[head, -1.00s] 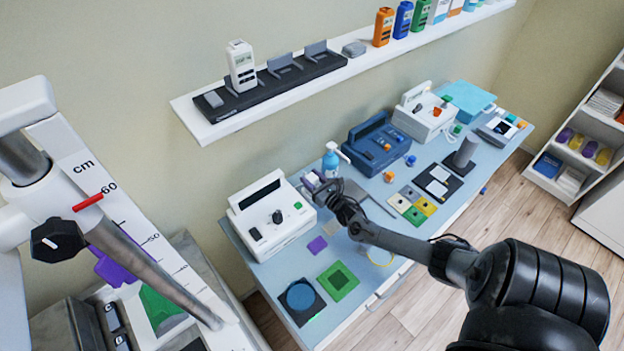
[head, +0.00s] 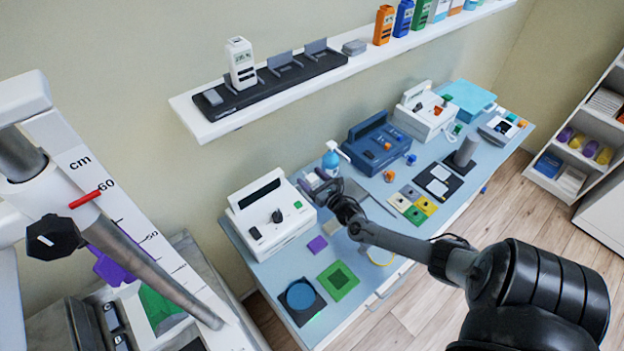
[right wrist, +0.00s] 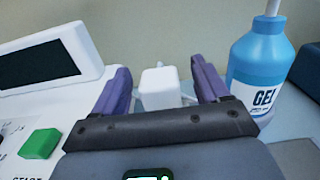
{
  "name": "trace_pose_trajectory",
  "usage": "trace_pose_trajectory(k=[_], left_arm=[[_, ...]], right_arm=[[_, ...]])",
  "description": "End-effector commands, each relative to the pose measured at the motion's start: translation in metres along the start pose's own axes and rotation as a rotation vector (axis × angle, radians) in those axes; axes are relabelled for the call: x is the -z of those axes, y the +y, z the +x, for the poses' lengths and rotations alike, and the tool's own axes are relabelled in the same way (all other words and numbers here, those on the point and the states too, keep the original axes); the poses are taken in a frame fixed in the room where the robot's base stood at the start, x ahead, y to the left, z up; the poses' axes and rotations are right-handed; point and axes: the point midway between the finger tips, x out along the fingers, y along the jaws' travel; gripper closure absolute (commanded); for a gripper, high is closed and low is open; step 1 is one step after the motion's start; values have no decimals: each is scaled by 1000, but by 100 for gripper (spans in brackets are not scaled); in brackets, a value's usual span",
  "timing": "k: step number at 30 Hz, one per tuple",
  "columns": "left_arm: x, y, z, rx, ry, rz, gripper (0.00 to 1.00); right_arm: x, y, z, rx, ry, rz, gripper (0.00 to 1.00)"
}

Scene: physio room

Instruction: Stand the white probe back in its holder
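My right gripper (head: 316,183) is over the bench beside the right end of the white console (head: 270,216), near the blue gel bottle (head: 331,160). In the right wrist view its two purple fingers (right wrist: 162,84) are spread apart. A small white blocky piece (right wrist: 159,88) shows between them, with gaps on both sides. It may be the probe or part of its holder; I cannot tell which. Its lower part is hidden behind the gripper body. No separate probe or holder can be made out in the head view. My left gripper is not in view.
The gel bottle also stands close right of the fingers in the right wrist view (right wrist: 257,72). A blue console (head: 377,143) and another white console (head: 424,112) stand farther along the bench. A wall shelf (head: 200,124) runs behind. Green mat (head: 338,281) lies nearer.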

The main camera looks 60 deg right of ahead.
Motion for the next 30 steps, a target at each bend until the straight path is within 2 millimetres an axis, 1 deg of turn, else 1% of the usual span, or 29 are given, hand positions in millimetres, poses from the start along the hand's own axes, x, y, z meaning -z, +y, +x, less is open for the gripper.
trace_pose_trajectory(k=[7,11,14,17,24,30], left_arm=[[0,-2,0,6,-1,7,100],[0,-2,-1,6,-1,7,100],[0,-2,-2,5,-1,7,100],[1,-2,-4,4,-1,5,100],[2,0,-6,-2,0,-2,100],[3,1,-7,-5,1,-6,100]], right_arm=[[1,0,-1,0,3,0,26],[1,0,-7,-1,3,-1,26],[1,0,-18,-2,4,-2,26],[1,0,-34,-3,5,-1,26],[1,0,-75,-2,3,-1,26],[1,0,-99,-1,2,-1,26]])
